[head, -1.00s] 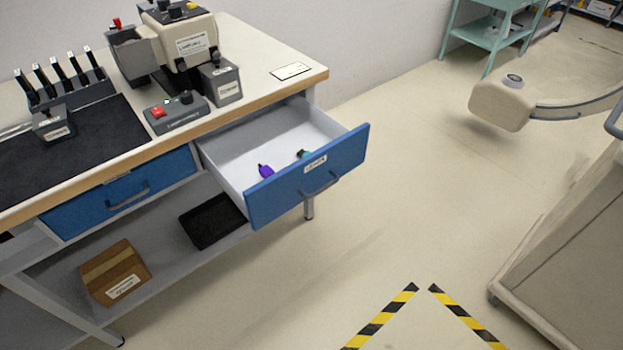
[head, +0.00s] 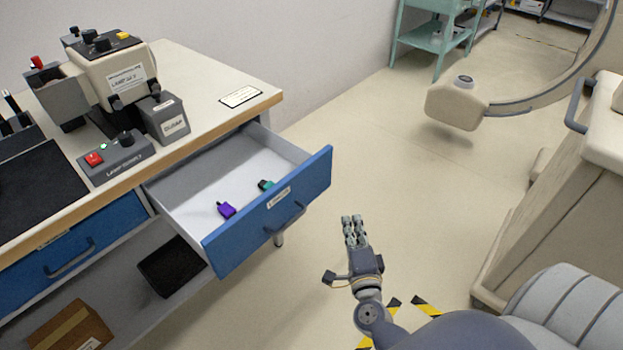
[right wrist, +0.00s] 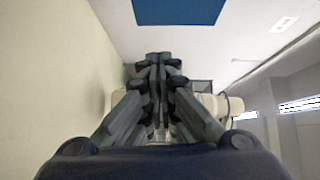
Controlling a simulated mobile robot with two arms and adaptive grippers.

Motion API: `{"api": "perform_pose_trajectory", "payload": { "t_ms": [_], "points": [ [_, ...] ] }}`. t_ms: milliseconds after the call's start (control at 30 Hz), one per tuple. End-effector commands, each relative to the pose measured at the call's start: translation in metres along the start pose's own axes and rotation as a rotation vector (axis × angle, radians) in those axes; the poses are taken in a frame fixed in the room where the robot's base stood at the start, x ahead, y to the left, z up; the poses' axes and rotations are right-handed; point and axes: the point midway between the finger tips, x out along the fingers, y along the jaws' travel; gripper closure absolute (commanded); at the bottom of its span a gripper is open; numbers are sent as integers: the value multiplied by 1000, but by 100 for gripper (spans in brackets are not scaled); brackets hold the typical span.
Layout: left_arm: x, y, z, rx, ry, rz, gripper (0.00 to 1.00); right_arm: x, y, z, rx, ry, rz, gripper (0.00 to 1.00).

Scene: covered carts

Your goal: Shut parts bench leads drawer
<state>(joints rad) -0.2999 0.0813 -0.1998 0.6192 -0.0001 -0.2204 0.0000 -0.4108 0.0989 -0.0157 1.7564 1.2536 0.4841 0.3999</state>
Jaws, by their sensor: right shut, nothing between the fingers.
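The leads drawer (head: 268,228) has a blue front with a dark bar handle (head: 288,222) and a small white label. It stands pulled out of the parts bench (head: 262,105). A purple connector (head: 226,210) and a teal connector (head: 265,185) lie inside it. My right gripper (head: 352,222) is shut and empty, to the right of the drawer front and apart from it. In the right wrist view the closed fingers (right wrist: 158,62) point toward a blue panel (right wrist: 178,10), probably the drawer front. My left gripper is not in view.
A second blue drawer (head: 75,250) is closed at the left. A lamp unit (head: 112,75) and control box (head: 115,158) stand on the bench. A beige cart (head: 545,190) stands at the right, a beige arm head (head: 457,103) behind. Floor between is clear.

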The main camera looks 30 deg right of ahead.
Motion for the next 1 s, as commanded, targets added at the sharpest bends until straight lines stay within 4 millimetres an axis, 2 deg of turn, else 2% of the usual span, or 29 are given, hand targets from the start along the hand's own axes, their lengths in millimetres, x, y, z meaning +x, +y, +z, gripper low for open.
{"api": "perform_pose_trajectory", "payload": {
  "t_ms": [100, 267, 700, 833, 1000],
  "points": [
    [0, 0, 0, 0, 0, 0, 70, 3, -13, -8, 57, 29, -20, 100],
    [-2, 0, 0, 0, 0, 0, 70, 17, -16, -9, 64, 32, -23, 100],
    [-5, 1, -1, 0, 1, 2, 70, 105, -18, -11, 59, 31, -24, 100],
    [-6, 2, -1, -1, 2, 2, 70, 118, -18, 4, 62, 29, -22, 100],
    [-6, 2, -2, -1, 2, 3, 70, 128, -18, 13, 61, 31, -21, 100]
  ]
}}
